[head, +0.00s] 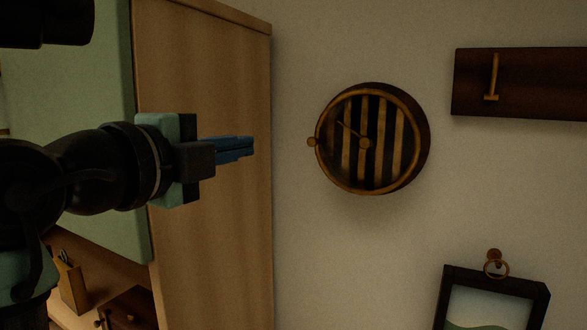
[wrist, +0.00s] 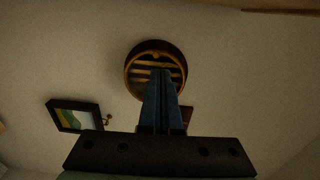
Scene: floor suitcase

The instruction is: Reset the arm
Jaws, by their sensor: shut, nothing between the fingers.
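My gripper (head: 250,147) is in the head view, left of centre, at the end of my black arm that reaches in from the left. Its blue fingers point right, toward the wall, and lie together with nothing between them. In the wrist view, the closed fingers (wrist: 162,75) point up the picture and overlap the lower part of a round wall clock (wrist: 137,60). In the head view, the clock (head: 388,140) hangs right of the fingertips, with a clear gap between them.
A tall wooden cabinet side (head: 205,80) stands behind my gripper. A dark wall rack with a hook (head: 530,85) is at the upper right. A framed picture (head: 495,298) hangs at the lower right. A small box with utensils (head: 70,285) is at the lower left.

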